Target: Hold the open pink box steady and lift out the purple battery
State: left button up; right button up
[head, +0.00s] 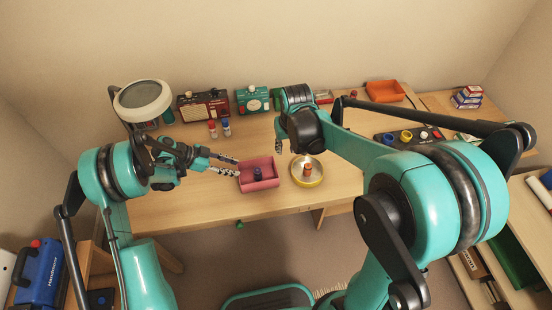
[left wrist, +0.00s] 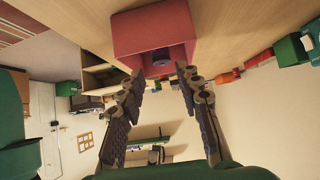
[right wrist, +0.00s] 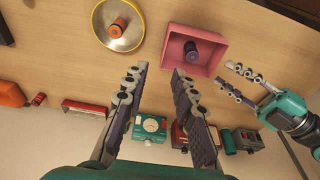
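The open pink box (head: 268,183) sits near the front edge of the desk; it also shows in the left wrist view (left wrist: 140,38) and the right wrist view (right wrist: 212,42). The purple battery (right wrist: 191,50) stands inside it and shows in the head view (head: 257,174). My left gripper (head: 238,166) is open at the left side of the box, its fingertips close to the wall; I cannot tell whether they touch. My right gripper (right wrist: 159,68) is open and empty, above the desk behind the box and the round dish.
A round yellow-rimmed dish (head: 318,178) with an orange battery (head: 307,170) stands right of the box. Red and blue batteries (head: 212,129), radios (head: 203,105) and a magnifier lamp (head: 143,100) are farther back.

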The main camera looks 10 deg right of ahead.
aim_at(258, 175)
jog(key=w+f+g, duration=0.1)
jog(key=w+f, duration=0.1)
jog(key=f, duration=0.2)
jog(key=w+a+f, duration=0.1)
jog(key=w+f, duration=0.1)
jog(key=f, duration=0.3)
jog(key=w+f+g, duration=0.1)
jog(key=w+f, duration=0.1)
jog(key=f, duration=0.3)
jog(key=shift+w+a+g, duration=0.3)
jog(key=shift+w+a, duration=0.05)
jog(key=shift+a, duration=0.05)
notch_tip(258, 175, down, 8)
jog(key=shift+f, duration=0.25)
